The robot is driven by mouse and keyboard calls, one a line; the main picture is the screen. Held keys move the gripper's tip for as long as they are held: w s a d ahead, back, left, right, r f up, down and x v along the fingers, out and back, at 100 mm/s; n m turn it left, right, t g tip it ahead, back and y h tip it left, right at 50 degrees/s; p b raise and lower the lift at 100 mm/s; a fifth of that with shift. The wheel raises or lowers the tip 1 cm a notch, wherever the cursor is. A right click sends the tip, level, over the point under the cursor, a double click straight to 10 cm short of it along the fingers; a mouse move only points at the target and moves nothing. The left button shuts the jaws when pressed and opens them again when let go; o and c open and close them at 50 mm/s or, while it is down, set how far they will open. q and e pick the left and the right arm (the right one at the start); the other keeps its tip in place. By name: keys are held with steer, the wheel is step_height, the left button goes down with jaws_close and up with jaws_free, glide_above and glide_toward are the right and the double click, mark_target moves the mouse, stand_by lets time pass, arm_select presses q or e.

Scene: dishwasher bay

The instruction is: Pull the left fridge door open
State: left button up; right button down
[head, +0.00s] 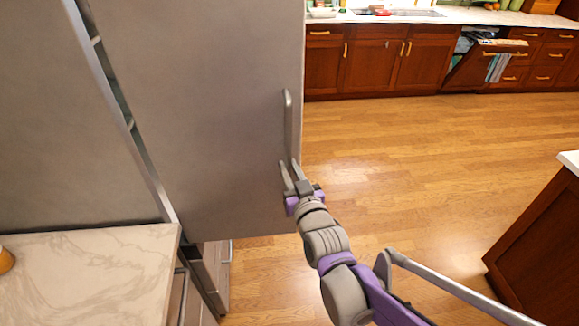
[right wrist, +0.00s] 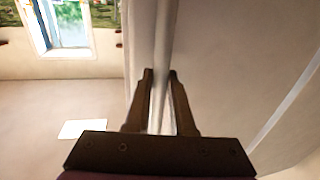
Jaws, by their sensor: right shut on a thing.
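The left fridge door (head: 210,100) is a large grey panel in the head view, with a vertical bar handle (head: 288,115) near its right edge. It stands open, with a narrow gap along its left side showing shelves. My right gripper (head: 291,176) is shut on the lower part of the handle. In the right wrist view its fingers (right wrist: 161,85) lie on both sides of the handle bar (right wrist: 163,45), with the door surface (right wrist: 225,70) to the right. My left gripper is not in view.
A marble counter (head: 90,270) stands at the lower left, by grey drawers (head: 215,265). A brown cabinet (head: 545,250) stands at the right. Wooden floor (head: 420,150) is clear beyond the door. Brown cabinets (head: 375,60) and an open dishwasher (head: 480,65) line the back.

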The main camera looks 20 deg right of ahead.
steer(key=c, duration=1)
jaws_free()
steer(key=shift+a, duration=0.1)
steer(key=shift+c, duration=0.2)
steer(key=shift+w+a, duration=0.1)
steer(key=s+p, duration=0.1)
steer(key=s, duration=0.9)
steer(key=shift+s+a, duration=0.25)
steer(key=shift+s, duration=0.15)
